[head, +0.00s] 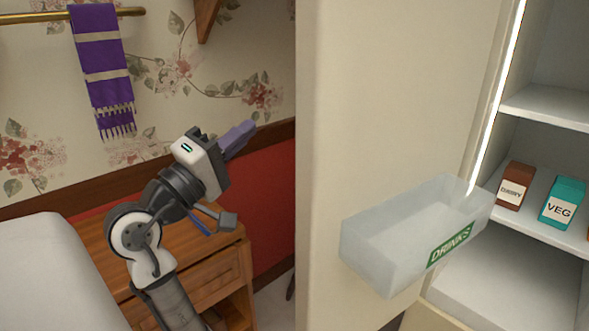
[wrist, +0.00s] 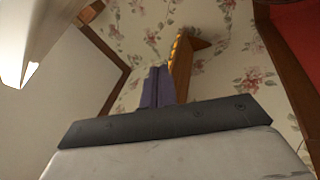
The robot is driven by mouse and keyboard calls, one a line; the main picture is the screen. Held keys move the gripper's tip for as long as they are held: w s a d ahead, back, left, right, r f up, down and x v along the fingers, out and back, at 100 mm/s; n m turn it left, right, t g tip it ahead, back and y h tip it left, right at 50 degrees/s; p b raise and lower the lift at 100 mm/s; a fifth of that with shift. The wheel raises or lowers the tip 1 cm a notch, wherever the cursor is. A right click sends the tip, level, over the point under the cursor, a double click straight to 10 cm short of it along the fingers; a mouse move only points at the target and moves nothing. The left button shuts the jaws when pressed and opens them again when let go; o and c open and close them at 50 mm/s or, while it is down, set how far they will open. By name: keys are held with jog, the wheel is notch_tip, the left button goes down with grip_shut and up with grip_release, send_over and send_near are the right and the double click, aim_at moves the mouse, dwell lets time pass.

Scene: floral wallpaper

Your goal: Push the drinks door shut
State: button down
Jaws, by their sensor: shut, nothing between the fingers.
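The drinks door (head: 385,90) is a tall cream panel in the middle of the head view and stands open. A clear bin (head: 372,262) with a green DRINKS label juts out from its face. My gripper (head: 250,128) is to the left of the door, raised and pointing up and right, apart from the panel in the picture. Its purple fingers are closed together with nothing between them; they also show in the wrist view (wrist: 158,86). The wrist view does not clearly show the door.
Right of the door are lit shelves (head: 545,110) with a brown DAIRY carton (head: 514,186) and a teal VEG carton (head: 562,202). A wooden nightstand (head: 215,262) and a white bed (head: 45,270) are low left. A purple towel (head: 102,60) hangs on a brass rail.

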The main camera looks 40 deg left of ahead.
aim_at(295, 177)
jog(key=s+d+f+m+g+h, duration=0.2)
jog(key=s+d+f+g+h, duration=0.25)
jog(key=s+g+h, duration=0.35)
jog(key=shift+t+h, duration=0.6)
jog(key=shift+t, duration=0.2)
jog(key=p+x, duration=0.2)
jog(key=x, duration=0.9)
jog(key=shift+w+p, duration=0.15)
jog(key=shift+p, duration=0.15)
jog(key=shift+d, duration=0.1)
